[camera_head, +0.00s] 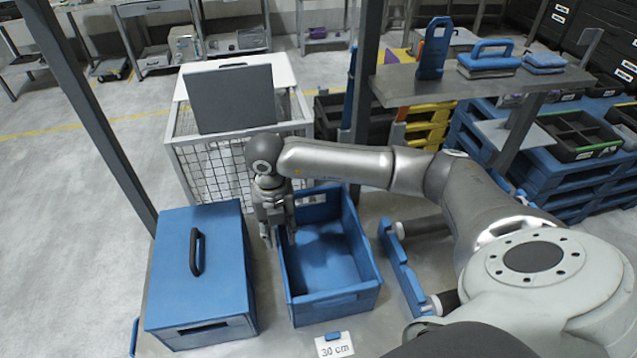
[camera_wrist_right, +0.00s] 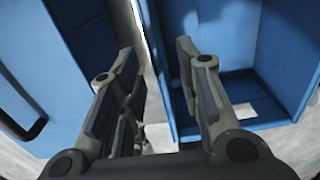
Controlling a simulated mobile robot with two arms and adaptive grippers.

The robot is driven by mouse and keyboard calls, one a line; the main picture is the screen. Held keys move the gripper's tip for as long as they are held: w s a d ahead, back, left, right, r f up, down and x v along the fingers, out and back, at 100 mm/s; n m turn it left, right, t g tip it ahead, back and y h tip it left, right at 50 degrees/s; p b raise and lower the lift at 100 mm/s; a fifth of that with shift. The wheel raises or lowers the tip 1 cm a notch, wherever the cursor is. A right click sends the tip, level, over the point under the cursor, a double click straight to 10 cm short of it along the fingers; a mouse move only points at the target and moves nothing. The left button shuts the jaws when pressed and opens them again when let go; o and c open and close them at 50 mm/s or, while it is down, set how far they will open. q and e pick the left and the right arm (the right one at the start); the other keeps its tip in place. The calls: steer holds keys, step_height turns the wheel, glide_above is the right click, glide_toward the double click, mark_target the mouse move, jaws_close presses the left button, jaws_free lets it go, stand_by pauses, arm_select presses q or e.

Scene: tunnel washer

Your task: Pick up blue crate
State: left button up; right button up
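The open blue crate (camera_head: 336,306) stands upright on the grey work surface and looks empty apart from a small white label inside. My right gripper (camera_head: 279,238) points down at the crate's left wall. In the right wrist view my right gripper (camera_wrist_right: 160,95) is open, with the crate's wall edge between its fingers. One finger is on the inner side of the crate (camera_wrist_right: 285,45), the other over the narrow gap outside. I cannot tell whether either finger touches the wall. My left gripper is not in view.
A lidded blue box (camera_head: 222,260) with a black handle stands close left of the crate. A "30 cm" label (camera_head: 335,346) lies in front. A blue rail (camera_head: 403,270) is to the right. A wire-mesh cart (camera_head: 215,160) stands behind, and grey posts (camera_head: 95,120) rise nearby.

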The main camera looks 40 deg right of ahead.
mark_target(280, 242)
step_height(280, 242, down, 3)
steer(key=shift+f+p, duration=0.1)
steer(key=shift+p, duration=0.2)
steer(key=shift+f+p, duration=0.5)
steer(key=shift+f, duration=0.05)
step_height(280, 242, down, 3)
steer(key=shift+a+f+p, duration=0.1)
steer(key=shift+f+p, duration=0.1)
steer(key=shift+p, duration=0.55)
steer(key=shift+f, duration=0.45)
jaws_close()
